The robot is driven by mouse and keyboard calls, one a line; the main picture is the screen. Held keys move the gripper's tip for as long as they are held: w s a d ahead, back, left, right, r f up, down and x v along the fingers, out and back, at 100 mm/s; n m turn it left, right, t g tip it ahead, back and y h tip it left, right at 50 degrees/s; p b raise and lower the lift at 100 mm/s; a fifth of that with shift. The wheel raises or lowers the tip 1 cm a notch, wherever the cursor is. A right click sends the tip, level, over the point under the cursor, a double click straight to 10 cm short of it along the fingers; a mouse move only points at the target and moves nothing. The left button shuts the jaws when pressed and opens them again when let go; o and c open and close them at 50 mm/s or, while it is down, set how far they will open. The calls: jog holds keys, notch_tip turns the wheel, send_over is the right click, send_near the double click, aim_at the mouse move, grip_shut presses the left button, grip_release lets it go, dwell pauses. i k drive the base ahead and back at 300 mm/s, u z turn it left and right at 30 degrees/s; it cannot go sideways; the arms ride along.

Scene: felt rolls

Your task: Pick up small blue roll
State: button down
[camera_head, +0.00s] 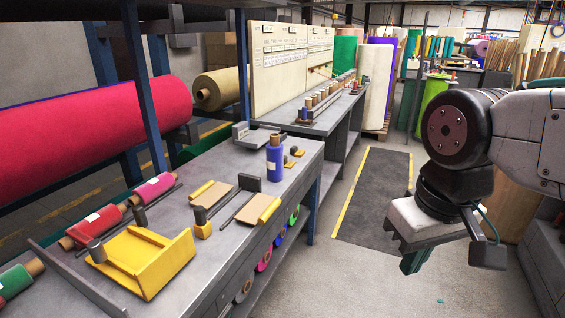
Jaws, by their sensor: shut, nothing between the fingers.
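The small blue roll (275,160) stands upright on the grey workbench (225,165), near its right end. It has a pale label and a brown core showing at the top. My gripper (413,263) hangs at the right of the view, over the floor and well apart from the roll. Its fingers point down and are shut with nothing between them.
A yellow tray (145,262), red roll (97,226), pink roll (152,188) and green roll (15,282) lie on the bench's left part. Tan pads and small blocks lie near the blue roll. A dark mat (372,205) covers clear floor between bench and arm.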

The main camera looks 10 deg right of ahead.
aim_at(274, 149)
jog(key=z, duration=0.25)
jog(key=i, duration=0.3)
jog(key=z, duration=0.7)
jog(key=i, duration=1.25)
jog(key=u, duration=0.9)
jog(key=i, duration=0.5)
jog(key=u, duration=0.65)
